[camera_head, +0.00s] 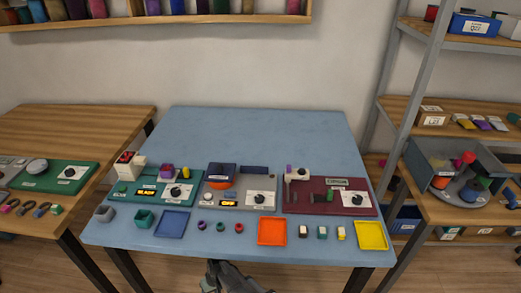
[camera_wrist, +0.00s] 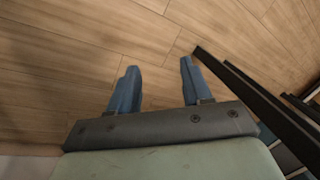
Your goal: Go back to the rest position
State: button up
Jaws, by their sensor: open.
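My gripper (camera_wrist: 160,66) shows in the wrist view with its two blue fingers apart and nothing between them. Wooden floor (camera_wrist: 90,50) lies beyond the fingertips. In the head view, a dark part of my arm shows at the bottom middle, in front of the blue table's near edge; the fingers cannot be made out there. The blue table (camera_head: 290,135) carries a green station (camera_head: 125,188), a grey station (camera_head: 228,200) and a dark red station (camera_head: 330,209) in a row. My gripper touches none of them.
Along the table front are a blue tray (camera_head: 172,223), an orange tray (camera_head: 271,231), a yellow tray (camera_head: 371,236) and several small coloured pieces. A wooden table (camera_head: 75,120) stands left and a shelf rack (camera_head: 470,45) right. The table's back half is clear.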

jog(key=s+d+m+g+h, duration=0.15)
jog(key=s+d, duration=0.25)
jog(key=d, duration=0.7)
jog(key=s+d+m+g, duration=0.15)
jog(key=s+d, duration=0.25)
jog(key=d, duration=0.7)
jog(key=s+d+m+h, duration=0.15)
jog(key=s+d, duration=0.35)
jog(key=d, duration=0.6)
jog(key=s+d+r+m+g, duration=0.1)
jog(key=s+d+m+g, duration=0.1)
jog(key=s+d, duration=0.6)
jog(key=shift+s+d+r+m, duration=0.15)
jog(key=shift+s+r+m, duration=0.3)
jog(key=shift+s, duration=0.35)
